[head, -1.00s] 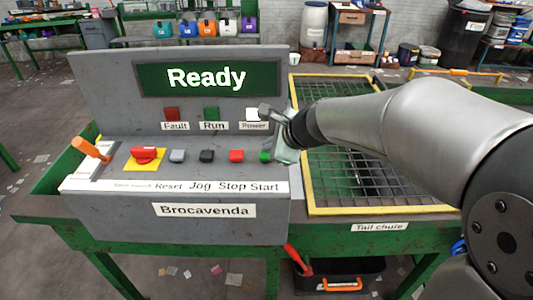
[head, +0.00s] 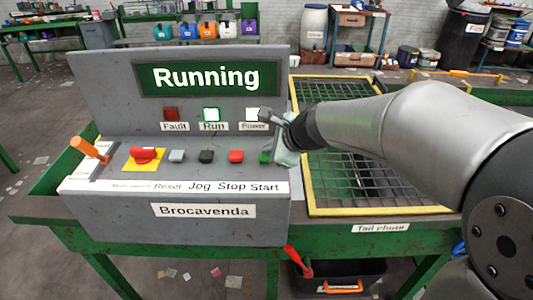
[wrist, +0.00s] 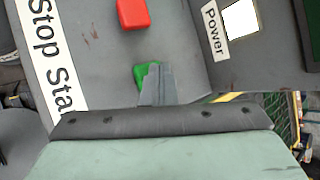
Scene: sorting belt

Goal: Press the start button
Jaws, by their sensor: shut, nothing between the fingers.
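The green start button (head: 265,157) sits at the right end of the button row on the grey control panel (head: 125,215). It also shows in the wrist view (wrist: 141,76), partly hidden behind my gripper. My gripper (wrist: 154,72) is shut and empty, with its fingertips at the green button. In the head view my gripper (head: 272,150) covers part of the button from the right. The display (head: 205,78) reads "Running". The Run lamp (head: 211,115) is lit pale and the Power lamp (head: 252,114) is white.
The red stop button (head: 236,156) is just left of the start button. A yellow-edged mesh guard (head: 380,211) is on the right.

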